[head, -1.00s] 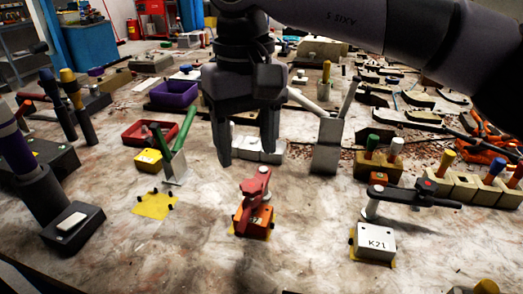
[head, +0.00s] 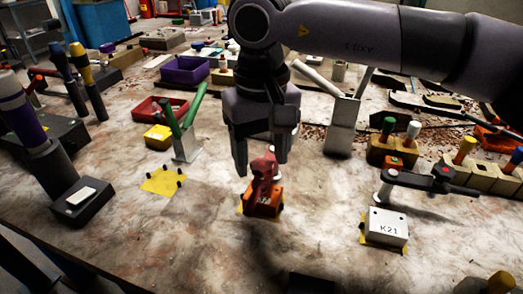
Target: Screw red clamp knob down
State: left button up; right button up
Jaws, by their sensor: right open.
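The red clamp knob (head: 263,166) sits on top of an orange block (head: 263,200), which rests on a yellow patch on the workbench. My right gripper (head: 262,170) points down over the knob with its fingers spread, one on each side. Its fingertips are around the knob's height; I cannot tell whether they touch it. The upper part of the knob is partly covered by the gripper. My left gripper does not show.
A white block marked K21 (head: 385,227) with a dark-handled clamp stands to the right. A white stand with green handles (head: 186,145) and an empty yellow patch (head: 163,181) lie to the left. A purple bin (head: 185,70) and a red tray (head: 160,108) are behind. The front bench is mostly clear.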

jog(key=c, duration=0.9)
